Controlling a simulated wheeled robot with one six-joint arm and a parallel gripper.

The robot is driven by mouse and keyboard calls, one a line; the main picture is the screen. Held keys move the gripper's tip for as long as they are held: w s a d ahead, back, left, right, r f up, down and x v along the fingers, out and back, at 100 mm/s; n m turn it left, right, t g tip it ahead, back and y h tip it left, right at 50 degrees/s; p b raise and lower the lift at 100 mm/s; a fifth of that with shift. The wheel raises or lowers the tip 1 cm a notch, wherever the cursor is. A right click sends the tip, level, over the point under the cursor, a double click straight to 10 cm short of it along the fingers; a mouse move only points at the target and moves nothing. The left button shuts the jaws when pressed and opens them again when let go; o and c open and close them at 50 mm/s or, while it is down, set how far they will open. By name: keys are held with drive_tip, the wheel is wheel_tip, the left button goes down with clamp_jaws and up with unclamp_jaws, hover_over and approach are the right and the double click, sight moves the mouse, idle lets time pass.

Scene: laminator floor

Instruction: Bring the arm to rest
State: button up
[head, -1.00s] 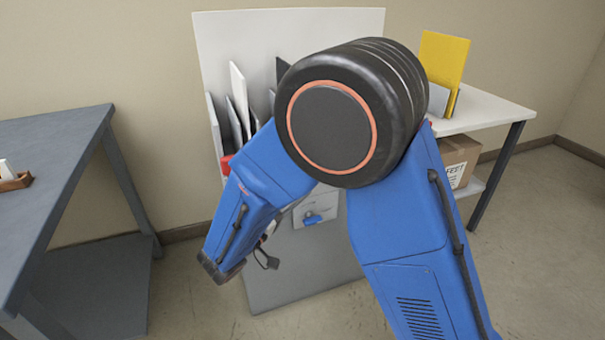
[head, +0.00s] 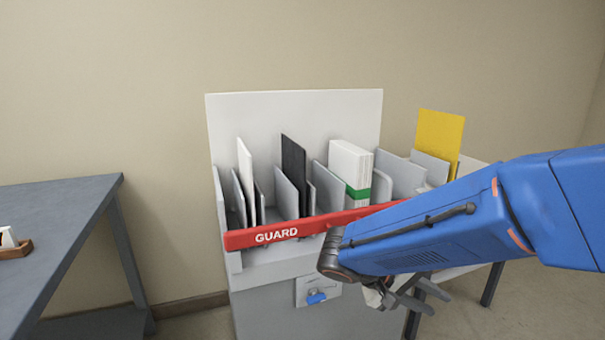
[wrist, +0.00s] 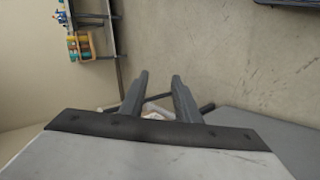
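My blue arm reaches in from the right edge of the head view and extends left across the front right of a grey slotted cabinet (head: 262,285). My gripper (head: 428,300) hangs below the end of the arm, low at the cabinet's right. In the wrist view the two grey fingers of my gripper (wrist: 161,78) stand apart with nothing held between them. Floor shows past their tips. Part of the gripper is hidden behind the arm in the head view.
A red bar marked GUARD (head: 277,236) crosses the cabinet front, its right part behind my arm. Black (head: 293,165) and white-green (head: 350,170) items stand in slots. A blue knob (head: 316,297) sits below. A grey table (head: 60,225) is left; a yellow panel (head: 440,135) is right.

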drive_tip(key=s+t+y, duration=0.3)
drive_tip(key=s+y, duration=0.8)
drive_tip(key=s, duration=0.2)
drive_tip(key=shift+d+r+t, duration=0.4)
idle(1.5)
